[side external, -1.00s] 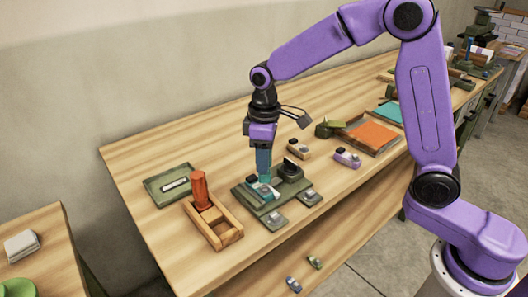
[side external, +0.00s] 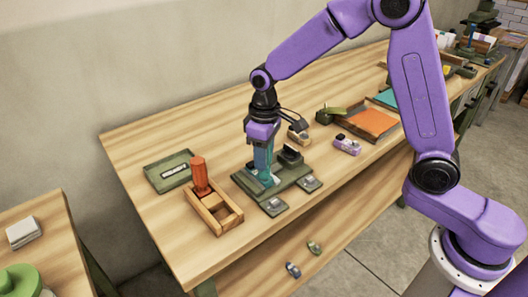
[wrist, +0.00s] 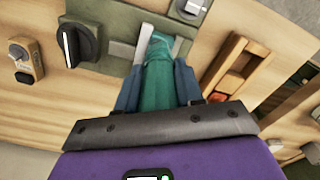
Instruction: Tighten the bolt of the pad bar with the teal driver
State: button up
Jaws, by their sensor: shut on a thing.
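My gripper (side external: 263,145) is shut on the teal driver (side external: 263,162), which stands roughly upright over the left part of a green fixture (side external: 273,207). In the wrist view the driver (wrist: 157,78) sits between my two blue fingers, its far end over the fixture (wrist: 105,20). A pale grey bar (wrist: 122,50), perhaps the pad bar, shows beside the driver's end. The bolt is hidden by the driver, so I cannot tell whether the tip is seated on it.
A black knob (wrist: 80,44) stands on the fixture. A wooden tray (side external: 228,214) with an orange-handled tool (side external: 199,173) and a green tray (side external: 168,171) are to the left. Small blocks (side external: 347,144) and an orange-floored tray (side external: 372,121) are to the right. The bench's back left is clear.

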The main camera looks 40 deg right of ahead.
jog(key=m, duration=0.5)
jog(key=shift+m, duration=0.4)
jog(key=m, duration=0.5)
jog(key=shift+n, duration=0.6)
jog(key=shift+r, duration=0.1)
jog(key=shift+r, duration=2.2)
